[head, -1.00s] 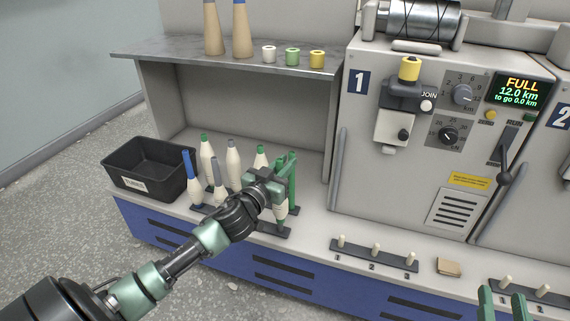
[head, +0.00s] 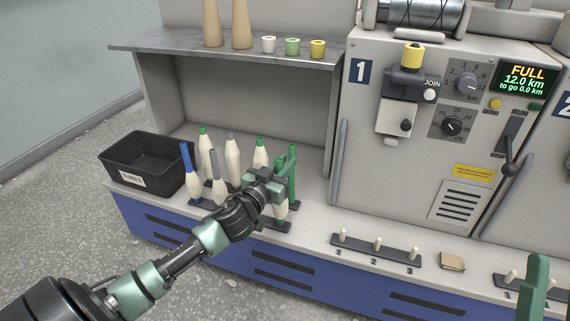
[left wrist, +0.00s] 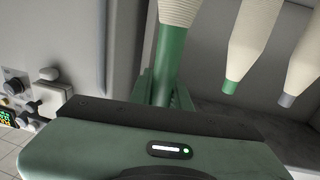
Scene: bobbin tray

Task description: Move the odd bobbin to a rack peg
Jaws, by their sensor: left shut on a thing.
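My left gripper (head: 284,180) is shut on a green-tipped bobbin (head: 281,211) at the front right of the bobbin group. Its cream body shows below the fingers, low over the dark tray (head: 276,226); I cannot tell whether it touches the tray. In the left wrist view its green tube (left wrist: 170,60) is between the fingers. A blue-tipped bobbin (head: 188,170) stands front left, beside a grey-tipped one (head: 219,188). Green-tipped and grey-tipped bobbins (head: 232,160) stand behind. The peg rack (head: 362,250) numbered 1 to 3 has bare pegs. Part of my right gripper (head: 534,285) shows bottom right.
A black bin (head: 122,178) stands left of the bobbins. A shelf (head: 165,50) with cones and small spools overhangs behind. The machine front (head: 360,170) rises to the right. A tan block (head: 452,261) and another peg rack (head: 502,287) lie along the counter.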

